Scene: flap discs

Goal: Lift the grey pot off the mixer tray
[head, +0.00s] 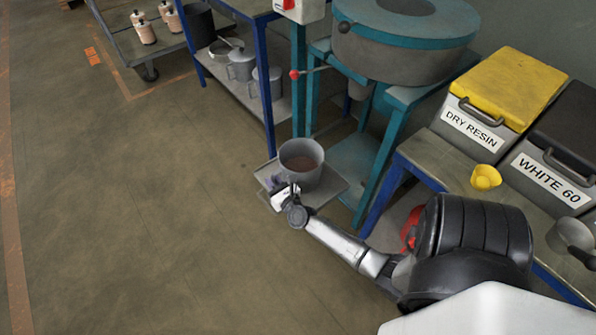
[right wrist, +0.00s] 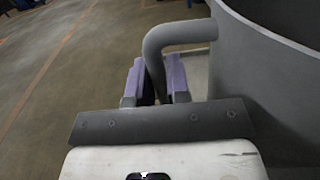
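The grey pot (head: 301,175) stands upright on the mixer tray (head: 330,192), below the mixer, with brownish contents inside. My right gripper (head: 281,190) is at the pot's near left side, at handle height. In the right wrist view the pot's grey wall (right wrist: 265,75) fills the right side, and its handle (right wrist: 178,34) bends down between the two purple finger pads (right wrist: 154,82). The lower part of the handle is hidden behind the gripper. My left gripper is out of view.
The mixer drum (head: 395,50) on its teal stand rises behind the tray. A bench at right holds the yellow-lidded DRY RESIN bin (head: 475,125), the WHITE 60 bin (head: 550,175) and a yellow scoop (head: 486,178). Shelving with grey pots (head: 240,65) stands behind. The floor at left is clear.

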